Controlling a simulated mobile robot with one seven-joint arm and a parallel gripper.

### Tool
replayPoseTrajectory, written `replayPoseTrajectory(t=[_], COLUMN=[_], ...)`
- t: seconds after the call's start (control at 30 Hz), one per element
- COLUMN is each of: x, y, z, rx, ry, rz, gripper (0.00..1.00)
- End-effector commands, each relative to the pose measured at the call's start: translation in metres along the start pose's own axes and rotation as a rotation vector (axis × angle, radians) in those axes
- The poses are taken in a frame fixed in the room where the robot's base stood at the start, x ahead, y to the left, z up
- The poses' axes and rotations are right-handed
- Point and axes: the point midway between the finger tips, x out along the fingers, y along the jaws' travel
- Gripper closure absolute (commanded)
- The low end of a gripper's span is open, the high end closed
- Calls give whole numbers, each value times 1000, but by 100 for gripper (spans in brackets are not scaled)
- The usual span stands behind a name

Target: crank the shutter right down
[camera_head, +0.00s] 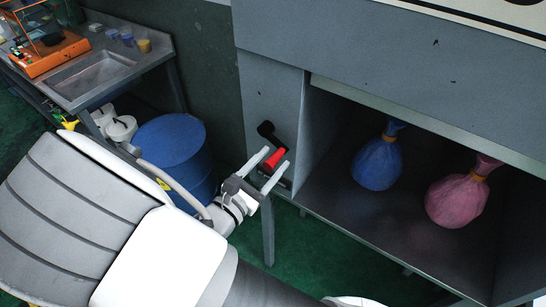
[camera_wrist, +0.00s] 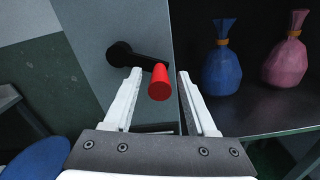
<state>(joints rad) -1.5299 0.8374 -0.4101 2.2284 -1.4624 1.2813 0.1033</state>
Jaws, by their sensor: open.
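A crank with a black arm (camera_head: 266,130) and a red handle (camera_head: 275,158) is mounted on the grey side panel left of the cabinet opening. In the wrist view the black crank arm (camera_wrist: 141,60) slants down to the right, and the red handle (camera_wrist: 159,83) points towards me. My gripper (camera_head: 266,157) is open, with its two white fingers on either side of the red handle; it also shows in the wrist view (camera_wrist: 158,75). I cannot tell whether a finger touches the handle. The shutter (camera_head: 430,125) shows as a pale edge along the top of the opening, which stands open.
A blue bag (camera_head: 377,164) and a pink bag (camera_head: 457,200) stand on the cabinet floor. A blue drum (camera_head: 175,150) and white containers stand below the metal sink bench (camera_head: 135,50) at left. Green floor shows under the cabinet.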

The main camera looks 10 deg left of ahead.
Motion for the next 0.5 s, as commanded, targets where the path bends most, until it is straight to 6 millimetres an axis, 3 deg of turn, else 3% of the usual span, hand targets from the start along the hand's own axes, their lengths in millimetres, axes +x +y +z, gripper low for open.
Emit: replayPoseTrajectory(t=[0.4,0.43,0.5], x=[11,11,11], y=[0,0,0], z=[0,0,0], rx=[-1,-1,-1], ry=[0,0,0], rz=[1,1,1], gripper=[43,45,57])
